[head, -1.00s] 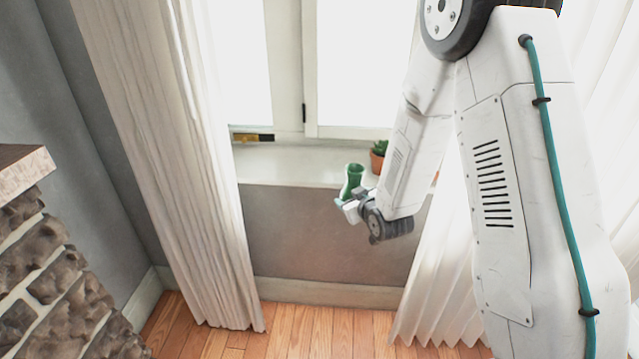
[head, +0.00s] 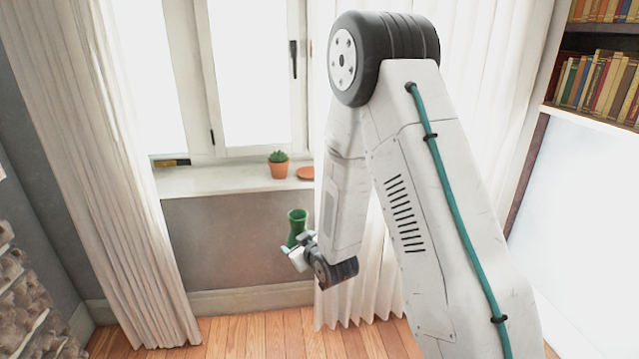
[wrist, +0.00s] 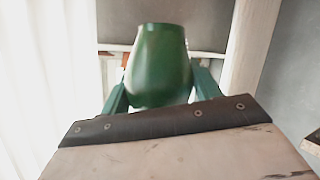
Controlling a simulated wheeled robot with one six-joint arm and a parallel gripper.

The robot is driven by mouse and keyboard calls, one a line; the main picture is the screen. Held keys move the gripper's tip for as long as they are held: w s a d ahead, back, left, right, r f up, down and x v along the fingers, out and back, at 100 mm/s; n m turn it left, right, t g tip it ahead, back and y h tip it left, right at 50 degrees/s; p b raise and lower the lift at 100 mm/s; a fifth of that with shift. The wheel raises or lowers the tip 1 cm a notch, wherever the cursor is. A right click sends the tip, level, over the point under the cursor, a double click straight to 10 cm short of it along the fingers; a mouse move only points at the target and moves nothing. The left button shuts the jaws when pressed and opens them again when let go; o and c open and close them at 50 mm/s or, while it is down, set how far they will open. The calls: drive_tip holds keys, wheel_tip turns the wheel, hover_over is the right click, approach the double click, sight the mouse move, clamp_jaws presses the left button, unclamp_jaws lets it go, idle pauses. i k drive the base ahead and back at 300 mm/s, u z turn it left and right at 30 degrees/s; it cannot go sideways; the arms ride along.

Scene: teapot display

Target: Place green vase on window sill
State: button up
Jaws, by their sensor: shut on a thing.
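The green vase (head: 297,222) is held upright in my gripper (head: 293,247), which is shut on its lower part. In the wrist view the vase (wrist: 160,62) stands between the two fingers (wrist: 160,92), its base partly hidden. The white window sill (head: 215,181) runs below the window, behind and to the left of the vase. In the head view the vase shows in front of the wall and curtain, lower in the picture than the sill.
A small potted cactus (head: 278,165) and a terracotta saucer (head: 306,173) sit on the sill's right part. A dark and yellow item (head: 171,162) lies at its left end. The sill between is clear. Curtains hang at left (head: 120,200) and right (head: 365,270).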

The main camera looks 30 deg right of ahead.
sight(233, 180)
drive_tip(key=u, duration=1)
drive_tip(key=i, duration=0.65)
drive_tip(key=z, duration=1.65)
drive_tip(key=i, duration=0.95)
drive_tip(key=u, duration=0.05)
